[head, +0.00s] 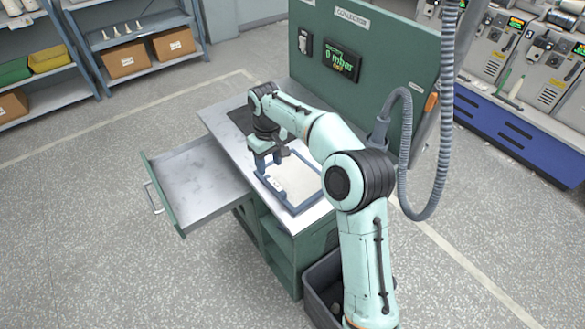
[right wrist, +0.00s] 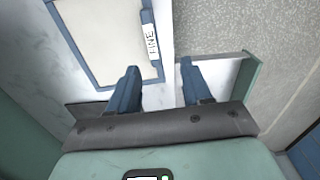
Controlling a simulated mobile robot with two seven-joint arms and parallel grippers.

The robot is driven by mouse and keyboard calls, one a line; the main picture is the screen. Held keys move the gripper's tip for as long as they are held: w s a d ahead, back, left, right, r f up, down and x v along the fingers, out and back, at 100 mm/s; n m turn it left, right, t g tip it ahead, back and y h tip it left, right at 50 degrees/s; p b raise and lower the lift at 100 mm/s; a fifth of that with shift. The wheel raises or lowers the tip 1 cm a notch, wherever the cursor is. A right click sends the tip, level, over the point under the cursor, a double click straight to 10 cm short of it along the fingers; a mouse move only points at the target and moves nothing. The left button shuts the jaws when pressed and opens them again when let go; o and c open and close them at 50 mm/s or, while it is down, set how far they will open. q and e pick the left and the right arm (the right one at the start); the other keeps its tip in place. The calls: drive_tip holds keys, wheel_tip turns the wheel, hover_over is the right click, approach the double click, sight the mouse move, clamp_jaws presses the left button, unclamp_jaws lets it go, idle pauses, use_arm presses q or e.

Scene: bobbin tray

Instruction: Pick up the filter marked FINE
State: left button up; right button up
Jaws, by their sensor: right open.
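The filter marked FINE is a blue rectangular frame around a pale sheet (head: 297,178). It lies on the workbench top, partly hidden behind my right arm in the head view. In the right wrist view the filter (right wrist: 108,38) is at the upper left, with a white label reading FINE (right wrist: 150,42) on its blue edge. My right gripper (head: 268,160) points down at the label side of the frame. In the right wrist view the right gripper (right wrist: 159,68) has its fingers apart with nothing held between them. My left gripper is not in view.
An open, empty drawer (head: 190,178) sticks out of the workbench (head: 225,125) on the left. A green panel (head: 375,60) with a lit display stands behind the bench. A dark bin (head: 322,290) is on the floor at the front. Shelves with boxes stand at the far left.

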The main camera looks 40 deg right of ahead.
wheel_tip(320, 180, up, 2)
drive_tip(key=d+r, duration=0.1)
drive_tip(key=b, duration=0.2)
hover_over(275, 184)
wheel_tip(275, 184, down, 7)
drive_tip(key=shift+f, duration=0.8)
wheel_tip(275, 184, down, 4)
drive_tip(key=shift+f, duration=0.25)
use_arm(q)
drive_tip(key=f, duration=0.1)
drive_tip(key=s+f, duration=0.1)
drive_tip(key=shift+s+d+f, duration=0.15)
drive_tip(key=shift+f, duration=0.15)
use_arm(e)
clamp_jaws()
